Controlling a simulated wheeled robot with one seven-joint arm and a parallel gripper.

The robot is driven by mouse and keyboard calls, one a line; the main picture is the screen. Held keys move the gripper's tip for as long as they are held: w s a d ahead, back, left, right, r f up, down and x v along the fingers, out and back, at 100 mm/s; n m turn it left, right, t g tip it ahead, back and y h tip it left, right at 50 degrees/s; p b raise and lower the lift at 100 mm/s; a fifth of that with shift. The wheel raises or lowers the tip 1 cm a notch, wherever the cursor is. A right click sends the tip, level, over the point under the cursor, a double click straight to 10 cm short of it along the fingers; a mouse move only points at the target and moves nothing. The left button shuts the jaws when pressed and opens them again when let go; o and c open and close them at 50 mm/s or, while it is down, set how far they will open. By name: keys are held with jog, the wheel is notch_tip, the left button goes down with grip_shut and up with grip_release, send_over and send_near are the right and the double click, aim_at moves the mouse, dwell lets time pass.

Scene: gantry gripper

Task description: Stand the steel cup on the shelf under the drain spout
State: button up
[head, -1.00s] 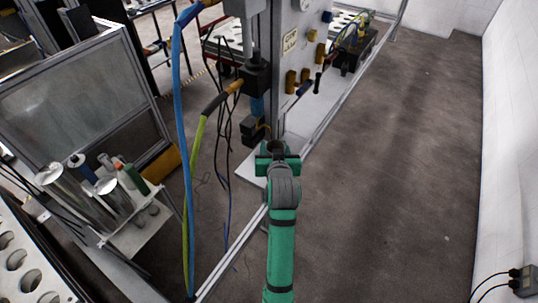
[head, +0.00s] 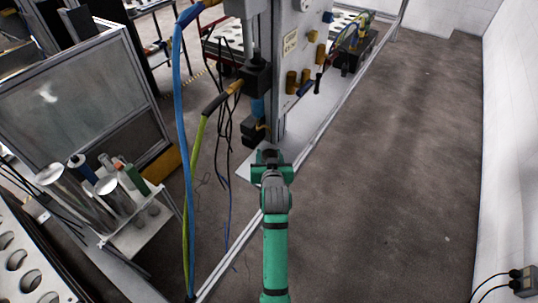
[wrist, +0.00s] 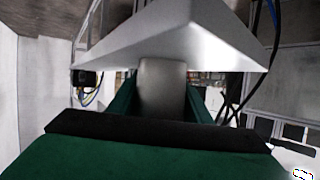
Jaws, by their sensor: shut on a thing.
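My gripper (head: 269,160), green with dark parts, is at the foot of the grey machine column, beside a small pale shelf plate (head: 246,174). In the wrist view, the grey steel cup (wrist: 162,88) is between my green fingers, which are shut on it. A pale metal plate (wrist: 165,38), apparently the shelf, spans the top of that view, its edge right by the cup's end. Whether cup and plate touch, I cannot tell. In the head view my gripper mostly hides the cup. A black block (head: 254,130) hangs above the shelf; I cannot make out the spout for certain.
A thick blue hose (head: 181,130), a yellow-green cable (head: 193,170) and thin black cables hang left of the column. A side table (head: 145,222) with cans and bottles stands at the left.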

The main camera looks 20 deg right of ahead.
jog(key=o, duration=0.8)
jog(key=shift+r, duration=0.15)
jog(key=v, duration=1.2)
jog(key=s+a+f+n+y, duration=0.1)
jog(key=s+a+f, duration=0.45)
jog(key=s, duration=0.25)
jog(key=s+a+f+n, duration=0.1)
jog(key=s+a+f, duration=0.45)
jog(key=s, duration=0.25)
jog(key=s+a+r+y, duration=0.1)
jog(key=s+a, duration=0.1)
jog(key=s, duration=0.4)
jog(key=s+a+r+n+t, duration=0.1)
jog(key=s+a, duration=0.1)
jog(key=s, duration=0.5)
jog(key=s+a+r+t+y, duration=0.1)
jog(key=s+a+r, duration=0.1)
jog(key=s, duration=0.5)
jog(key=shift+a+r+n+y, duration=0.1)
jog(key=shift+a+n+y, duration=0.2)
jog(key=shift+a, duration=0.15)
